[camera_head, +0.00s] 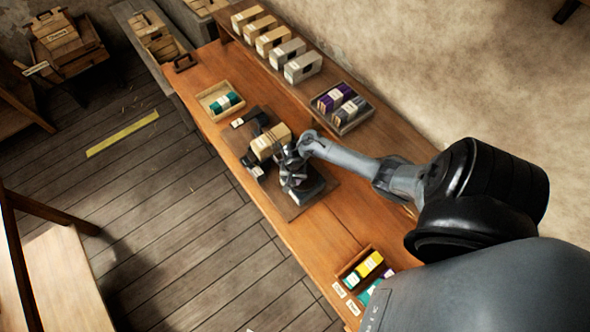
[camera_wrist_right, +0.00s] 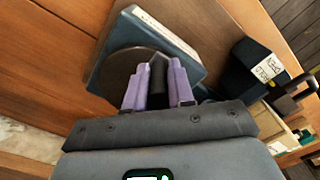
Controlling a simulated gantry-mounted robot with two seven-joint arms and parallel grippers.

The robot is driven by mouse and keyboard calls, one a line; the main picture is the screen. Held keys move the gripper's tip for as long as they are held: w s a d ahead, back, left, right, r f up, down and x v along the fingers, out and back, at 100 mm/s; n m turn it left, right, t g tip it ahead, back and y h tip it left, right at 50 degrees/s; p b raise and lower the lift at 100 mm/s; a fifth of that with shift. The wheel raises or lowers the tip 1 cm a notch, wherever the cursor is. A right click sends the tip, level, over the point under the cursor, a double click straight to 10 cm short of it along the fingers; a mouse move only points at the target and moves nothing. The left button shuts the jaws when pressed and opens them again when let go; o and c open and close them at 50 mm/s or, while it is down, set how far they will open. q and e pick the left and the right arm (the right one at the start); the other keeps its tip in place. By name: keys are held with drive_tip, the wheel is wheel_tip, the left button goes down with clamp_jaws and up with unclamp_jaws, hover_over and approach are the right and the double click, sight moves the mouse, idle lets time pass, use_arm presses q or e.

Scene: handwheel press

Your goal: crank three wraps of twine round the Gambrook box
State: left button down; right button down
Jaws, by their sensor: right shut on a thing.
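My right gripper (camera_head: 291,166) is at the press on the bench. In the right wrist view its pale purple fingers (camera_wrist_right: 157,84) are shut on a black upright handle (camera_wrist_right: 158,73). The handle stands over a dark round wheel (camera_wrist_right: 122,72), partly hidden by the fingers. A tan box (camera_head: 270,142) sits in the press, just left of my gripper in the head view. Its label is too small to read, and I cannot count any twine on it. My left gripper is not in view.
Several tan and grey boxes (camera_head: 274,39) line the back shelf. A tray (camera_head: 353,123) with purple and grey packets stands nearer. A wooden tray (camera_head: 205,98) holds a teal-banded roll. An open box (camera_head: 347,268) of coloured packets is at the near end. Bare bench lies between.

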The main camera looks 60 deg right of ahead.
drive_tip(key=shift+d, duration=0.1)
idle(0.4)
drive_tip(key=c, duration=1)
unclamp_jaws()
drive_tip(key=shift+o, duration=0.2)
drive_tip(key=shift+w+r, duration=0.1)
drive_tip(key=shift+r, duration=0.05)
